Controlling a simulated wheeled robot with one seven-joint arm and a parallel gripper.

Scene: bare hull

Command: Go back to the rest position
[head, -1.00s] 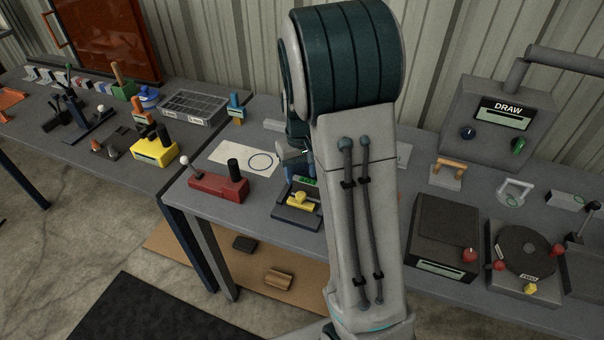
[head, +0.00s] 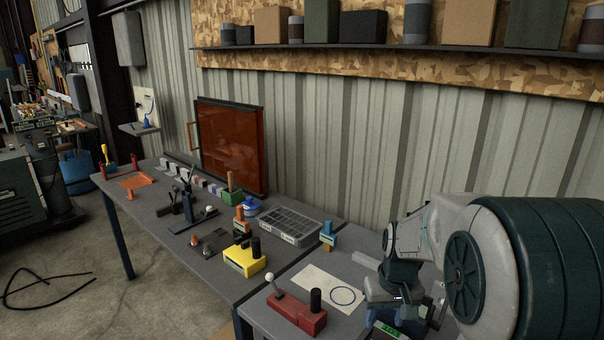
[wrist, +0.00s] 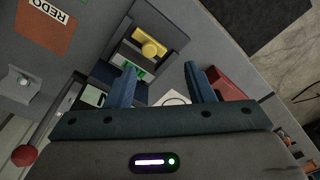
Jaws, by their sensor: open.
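My gripper (head: 400,308) is at the lower right of the head view, pointing down over the nearer bench. In the wrist view its two blue fingers (wrist: 158,82) are apart with nothing held between them. In the head view my arm hides much of the bench's right side, and only a bit of that device's green display (head: 388,331) shows beneath my gripper.
A red block with a lever and black knob (head: 297,316) stands left of my gripper, beside a white sheet with a circle (head: 318,283). A yellow block (head: 243,262) and grey compartment tray (head: 290,225) stand farther left. A loaded shelf (head: 400,47) runs above.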

